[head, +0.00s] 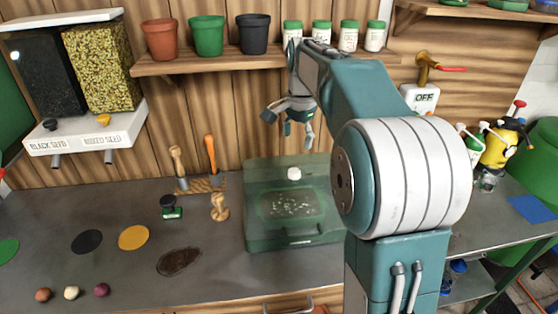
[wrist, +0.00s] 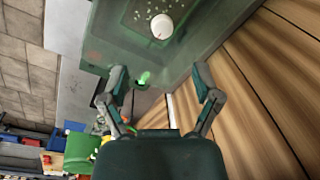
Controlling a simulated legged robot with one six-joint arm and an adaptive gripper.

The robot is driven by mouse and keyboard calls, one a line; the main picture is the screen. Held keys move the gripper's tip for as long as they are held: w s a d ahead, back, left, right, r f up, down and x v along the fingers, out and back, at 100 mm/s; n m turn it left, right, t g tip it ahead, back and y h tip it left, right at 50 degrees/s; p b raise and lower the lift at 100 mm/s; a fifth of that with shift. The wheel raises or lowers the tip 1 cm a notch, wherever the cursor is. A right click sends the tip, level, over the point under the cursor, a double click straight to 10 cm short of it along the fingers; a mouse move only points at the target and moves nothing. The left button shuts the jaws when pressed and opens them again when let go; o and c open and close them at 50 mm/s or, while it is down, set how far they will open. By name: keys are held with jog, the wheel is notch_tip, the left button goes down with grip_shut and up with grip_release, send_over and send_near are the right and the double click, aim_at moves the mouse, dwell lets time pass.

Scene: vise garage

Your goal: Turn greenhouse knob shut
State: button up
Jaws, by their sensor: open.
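The greenhouse (head: 262,232) is a translucent green box on the grey bench, with pale specks on a dark bed inside. Its round white knob (head: 293,173) sits on top; the wrist view shows the knob (wrist: 162,27) near the top edge, with a small dark mark on it. My gripper (head: 290,128) hangs above the greenhouse, apart from the knob. It is open and empty. In the wrist view the fingers of my gripper (wrist: 161,78) are spread, with the knob beyond the tips. My arm hides the greenhouse's right end in the head view.
A wall shelf (head: 210,64) with pots (head: 206,36) and green-lidded jars (head: 348,36) is behind my gripper. A brass tap (head: 424,68) and an OFF sign (head: 421,98) are at right. Small tools (head: 211,155) stand left of the greenhouse.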

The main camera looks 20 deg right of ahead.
jog(key=w, duration=0.1)
send_over(295, 171)
jog(key=d, duration=0.1)
jog(key=f, duration=0.6)
jog(key=shift+s+f, duration=0.2)
jog(key=f, duration=0.1)
jog(key=a+f, duration=0.2)
jog(key=f, duration=0.1)
jog(key=shift+w+f, duration=0.1)
jog(key=shift+w, duration=0.1)
jog(key=shift+f, duration=0.2)
jog(key=shift+d, duration=0.65)
jog(key=c, duration=1.1)
jog(key=shift+a+f, duration=0.1)
jog(key=shift+a, duration=0.1)
grip_shut()
